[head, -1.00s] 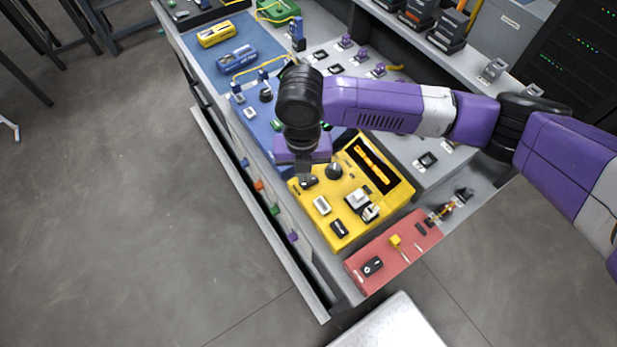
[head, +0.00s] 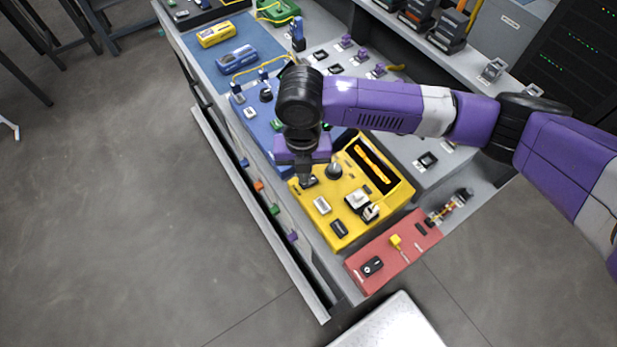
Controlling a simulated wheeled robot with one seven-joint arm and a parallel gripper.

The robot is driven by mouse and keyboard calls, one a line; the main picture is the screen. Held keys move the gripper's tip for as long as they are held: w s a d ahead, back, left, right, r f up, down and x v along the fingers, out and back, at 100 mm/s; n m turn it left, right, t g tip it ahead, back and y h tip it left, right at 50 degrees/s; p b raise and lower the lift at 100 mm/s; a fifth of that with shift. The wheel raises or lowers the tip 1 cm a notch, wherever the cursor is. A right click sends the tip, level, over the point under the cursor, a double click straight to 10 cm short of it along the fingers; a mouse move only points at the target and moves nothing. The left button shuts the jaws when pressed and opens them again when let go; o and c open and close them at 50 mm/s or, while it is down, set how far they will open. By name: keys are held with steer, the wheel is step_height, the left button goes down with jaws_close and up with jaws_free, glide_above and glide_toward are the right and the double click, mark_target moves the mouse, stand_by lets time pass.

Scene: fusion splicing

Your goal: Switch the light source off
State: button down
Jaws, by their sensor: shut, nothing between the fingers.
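No label that I can read says which device is the light source. A yellow device (head: 357,212) on the bench has a black knob (head: 333,171), pale switches, a dark slot with an orange strip, and a small black switch (head: 311,183) at its left corner. My gripper (head: 306,181) is shut and empty, pointing down at that corner switch. Its fingertips overlap the switch in the head view; I cannot tell whether they touch it. My gripper hides part of the switch, so its position is unclear.
A blue device (head: 262,131) stands behind my gripper. A grey panel with purple parts (head: 379,70) lies beyond.

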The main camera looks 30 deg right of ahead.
steer(key=shift+f+b, duration=0.75)
steer(key=shift+f, duration=0.25)
stand_by(0.7)
steer(key=shift+r+p, duration=2.75)
steer(key=shift+r, duration=0.85)
